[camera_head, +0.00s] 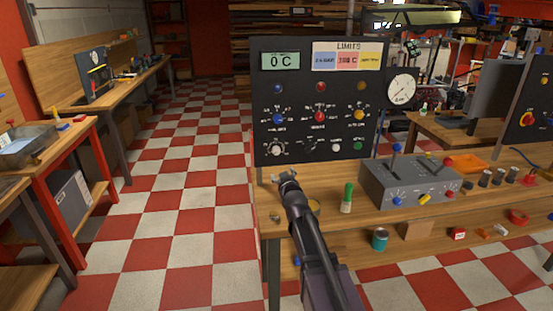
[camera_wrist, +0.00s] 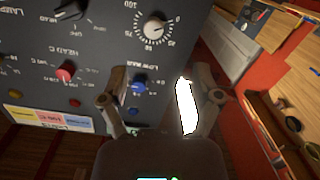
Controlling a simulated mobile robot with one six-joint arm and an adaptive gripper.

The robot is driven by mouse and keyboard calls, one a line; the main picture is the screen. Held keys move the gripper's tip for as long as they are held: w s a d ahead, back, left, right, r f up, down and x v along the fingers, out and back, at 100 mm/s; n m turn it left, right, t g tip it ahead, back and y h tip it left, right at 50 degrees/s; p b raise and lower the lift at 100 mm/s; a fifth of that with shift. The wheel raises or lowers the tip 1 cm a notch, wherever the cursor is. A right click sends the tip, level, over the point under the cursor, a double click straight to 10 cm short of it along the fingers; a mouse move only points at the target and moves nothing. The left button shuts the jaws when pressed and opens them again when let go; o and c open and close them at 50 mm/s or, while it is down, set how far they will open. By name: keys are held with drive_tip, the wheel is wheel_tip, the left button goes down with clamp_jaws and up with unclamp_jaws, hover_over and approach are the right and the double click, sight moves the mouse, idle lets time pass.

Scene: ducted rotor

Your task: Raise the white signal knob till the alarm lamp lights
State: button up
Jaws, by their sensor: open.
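The white knob (camera_head: 277,149) sits at the lower left of the black upright control panel (camera_head: 310,130), with a dial scale around it. In the wrist view the same white knob (camera_wrist: 155,29) is at the top with its numbered scale, and the picture is upside down. A blue lamp (camera_head: 278,88), a red lamp (camera_head: 321,87) and a yellow lamp (camera_head: 361,86) sit under the displays; none looks clearly lit. Which is the alarm lamp, I cannot tell. My gripper (camera_head: 288,176) is just below the white knob; its open fingers (camera_wrist: 160,97) hold nothing visible.
The panel also bears a blue knob (camera_head: 278,118), a red knob (camera_head: 320,116) and a yellow knob (camera_head: 359,116). A green-capped bottle (camera_head: 347,198) and a grey switch box (camera_head: 410,182) stand on the bench to the right. Checkered floor is clear at left.

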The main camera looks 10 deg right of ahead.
sight(277, 152)
drive_tip(key=shift+w+d+r+t, duration=0.15)
drive_tip(key=shift+w+r+t, duration=0.25)
drive_tip(key=shift+r+t, duration=0.15)
drive_tip(key=shift+w, duration=0.1)
drive_tip(key=w, duration=1.3)
drive_tip(key=shift+w, duration=0.35)
clamp_jaws()
